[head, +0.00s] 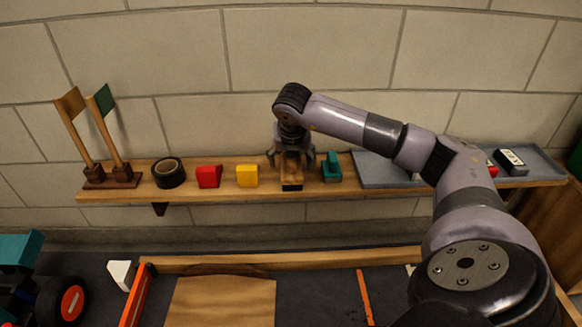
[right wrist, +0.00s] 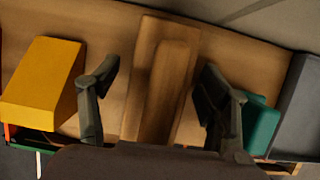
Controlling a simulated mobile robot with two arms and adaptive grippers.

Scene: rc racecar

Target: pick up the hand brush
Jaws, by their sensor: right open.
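The hand brush (head: 291,181) is a wooden block with a raised wooden grip and dark bristles beneath. It lies on the wall shelf (head: 215,188) between a yellow block and a teal tool. My right gripper (head: 291,161) is open and points down directly over the brush. In the right wrist view, the brush (right wrist: 166,85) sits between the two spread fingers of the gripper (right wrist: 158,82), with a gap on each side. The brush's near end is hidden behind the gripper body there. My left gripper is not in view.
A yellow block (head: 247,176) stands close left of the brush and a teal tool (head: 332,168) close right. Further left are a red block (head: 209,176), a tape roll (head: 168,173) and two flags (head: 103,131). A grey tray (head: 376,168) lies to the right.

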